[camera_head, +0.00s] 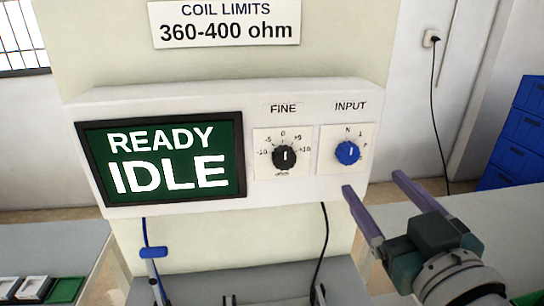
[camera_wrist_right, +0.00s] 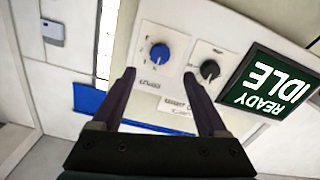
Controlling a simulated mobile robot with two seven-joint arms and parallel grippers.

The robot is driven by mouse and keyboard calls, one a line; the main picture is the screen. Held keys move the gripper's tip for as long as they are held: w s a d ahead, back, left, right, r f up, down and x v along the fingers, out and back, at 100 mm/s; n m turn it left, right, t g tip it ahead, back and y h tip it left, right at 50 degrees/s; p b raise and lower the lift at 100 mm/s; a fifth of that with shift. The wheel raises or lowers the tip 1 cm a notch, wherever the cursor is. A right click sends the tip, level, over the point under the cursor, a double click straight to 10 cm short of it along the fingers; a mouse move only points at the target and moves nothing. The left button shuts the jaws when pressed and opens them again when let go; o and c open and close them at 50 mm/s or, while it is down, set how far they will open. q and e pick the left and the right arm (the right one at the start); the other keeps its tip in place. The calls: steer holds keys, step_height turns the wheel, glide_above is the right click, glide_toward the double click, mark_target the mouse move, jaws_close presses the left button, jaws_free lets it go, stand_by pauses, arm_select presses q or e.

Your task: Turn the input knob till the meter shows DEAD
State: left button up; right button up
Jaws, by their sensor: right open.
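The blue input knob (camera_head: 347,153) sits on a white plate under the INPUT label, at the right of the meter box (camera_head: 215,92). It also shows in the right wrist view (camera_wrist_right: 159,57). Its pale mark is too small to read surely. The meter screen (camera_head: 165,160) reads READY IDLE in white on green; it shows upside down in the wrist view (camera_wrist_right: 266,84). My right gripper (camera_head: 372,183) is open and empty, its fingers pointing at the box, below and right of the knob and apart from it. My left gripper is not in view.
A black FINE knob (camera_head: 284,157) sits close left of the input knob. A COIL LIMITS sign (camera_head: 226,24) reads 360-400 ohm. A blue-handled probe (camera_head: 153,253) and a black cable (camera_head: 323,245) hang below the box. Blue bins (camera_head: 520,132) stand at the right.

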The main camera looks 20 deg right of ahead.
mark_target(351, 155)
steer(key=x, duration=0.8)
steer(key=shift+w, duration=0.15)
steer(key=shift+r, duration=0.1)
jaws_close()
